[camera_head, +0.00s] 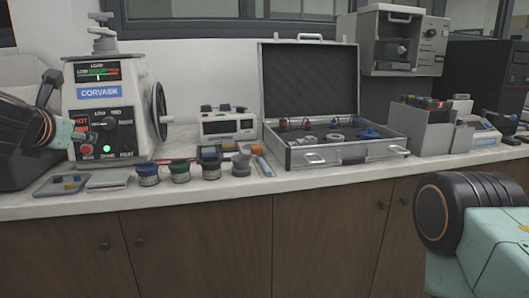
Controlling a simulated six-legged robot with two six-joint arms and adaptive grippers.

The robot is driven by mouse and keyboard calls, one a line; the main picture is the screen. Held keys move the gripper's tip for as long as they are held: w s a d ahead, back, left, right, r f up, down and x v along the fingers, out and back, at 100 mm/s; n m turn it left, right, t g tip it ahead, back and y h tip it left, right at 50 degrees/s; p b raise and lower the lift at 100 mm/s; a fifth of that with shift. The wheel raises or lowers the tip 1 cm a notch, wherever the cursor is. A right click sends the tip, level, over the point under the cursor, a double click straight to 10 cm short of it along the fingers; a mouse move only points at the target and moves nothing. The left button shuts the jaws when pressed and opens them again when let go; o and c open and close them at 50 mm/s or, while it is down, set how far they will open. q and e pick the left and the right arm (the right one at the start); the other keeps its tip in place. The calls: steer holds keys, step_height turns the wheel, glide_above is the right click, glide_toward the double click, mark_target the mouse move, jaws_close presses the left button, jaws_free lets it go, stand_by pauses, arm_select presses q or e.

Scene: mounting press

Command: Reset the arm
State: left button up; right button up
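My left arm comes in at the left edge, in front of the mounting press (128,112). A dark joint with an orange ring and a pale teal part of this arm show. I cannot make out its gripper fingers or whether they hold anything. My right arm shows at the lower right as a black joint and a pale teal link. My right gripper is outside the view. The press is a light grey machine with a "CORVASK" label, a gauge, a lit green button and a black handwheel (160,111) on its right side.
The white counter (225,182) holds several small jars (180,171), flat trays (62,185), a small meter (228,126) and an open case (330,152) with parts inside. A grey bin (420,128) stands farther right. A grey oven-like box (400,40) is mounted above it.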

arm_select(q)
steer(key=s+d+f+m+g+h+p, duration=0.1)
steer(key=s+d+f+m+g, duration=0.2)
steer(key=f+m, duration=0.6)
steer(key=s+d+f+m+h, duration=0.1)
steer(key=s+d+f+m, duration=0.3)
steer(key=f+m, duration=0.6)
steer(key=s+d+f+m+g+h+p, duration=0.1)
steer(key=s+d+f+m+g, duration=0.2)
steer(key=f+m, duration=0.6)
steer(key=s+d+f+m+g, duration=0.2)
steer(key=s+f, duration=0.4)
steer(key=s, duration=0.4)
steer(key=s+d+f+m+g+p, duration=0.1)
steer(key=s+d+f+m+g, duration=0.1)
steer(key=s+f, duration=0.4)
steer(key=s+d+f+m+g+h, duration=0.1)
steer(key=s+f, duration=0.5)
steer(key=s, duration=0.9)
steer(key=shift+d+f+m+g+p, duration=0.4)
steer(key=shift+d+m+g, duration=0.25)
steer(key=shift+m+g, duration=0.55)
steer(key=shift+s, duration=0.1)
